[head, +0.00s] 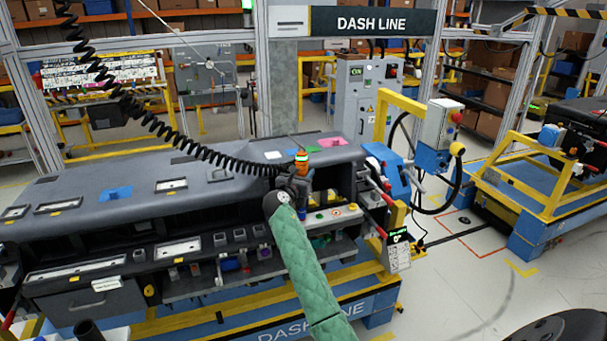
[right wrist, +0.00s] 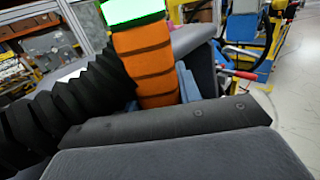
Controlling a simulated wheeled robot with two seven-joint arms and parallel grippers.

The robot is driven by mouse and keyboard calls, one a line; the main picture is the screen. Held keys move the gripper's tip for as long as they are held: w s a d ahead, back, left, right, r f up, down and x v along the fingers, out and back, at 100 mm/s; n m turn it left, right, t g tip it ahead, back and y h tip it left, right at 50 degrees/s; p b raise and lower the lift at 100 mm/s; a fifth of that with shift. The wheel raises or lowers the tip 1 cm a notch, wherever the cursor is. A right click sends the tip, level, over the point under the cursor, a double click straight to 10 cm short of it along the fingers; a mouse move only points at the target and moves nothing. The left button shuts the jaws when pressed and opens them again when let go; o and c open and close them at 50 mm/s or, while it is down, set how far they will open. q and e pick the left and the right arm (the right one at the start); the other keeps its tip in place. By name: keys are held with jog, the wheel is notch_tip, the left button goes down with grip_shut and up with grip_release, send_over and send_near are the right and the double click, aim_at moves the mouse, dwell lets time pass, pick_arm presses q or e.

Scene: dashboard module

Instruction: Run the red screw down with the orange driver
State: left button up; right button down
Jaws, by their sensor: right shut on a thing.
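The orange driver (head: 301,166) stands roughly upright at the right part of the dashboard module (head: 130,190), with a lit green band at its top. My right gripper (head: 297,184), on the green-sleeved arm, is shut around the driver. In the right wrist view the driver's ribbed orange body (right wrist: 143,62) rises behind the dark gripper parts. The driver's tip is hidden, and I cannot make out the red screw in either view. My left gripper is not in view.
A black coiled cord (head: 150,122) hangs from above and runs to the driver; it also fills the left of the right wrist view (right wrist: 70,110). A small shelf (head: 335,216) with coloured round spots lies right of my gripper. A blue-and-yellow stand (head: 400,165) rises at the module's right end.

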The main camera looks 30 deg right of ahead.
aim_at(304, 161)
jog(key=shift+f+p, duration=0.5)
jog(key=shift+f, duration=0.3)
dwell(4.1)
jog(key=shift+r, duration=3.1)
